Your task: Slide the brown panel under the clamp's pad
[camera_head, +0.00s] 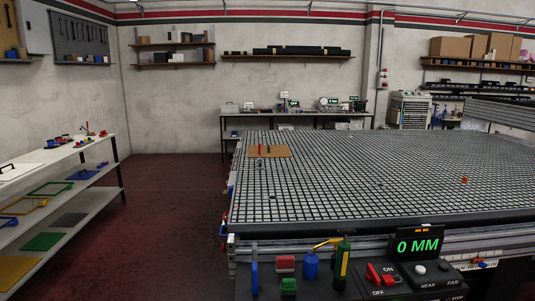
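A brown panel (279,152) lies flat near the far left corner of the grid table (350,205). A small upright red piece (261,149) and a small dark piece stand at or on the panel; they are too small to tell whether either is a clamp. Small dark and light parts (259,166) sit just in front of the panel, near the table's left edge. No clamp pad can be made out clearly. Neither of my grippers is in view.
A control console with a green "0 MM" display (418,246) and an on/off switch stands at the table's front. A small orange object (464,180) sits at the table's right. A shelf unit (58,185) stands left; red floor (170,215) between is clear.

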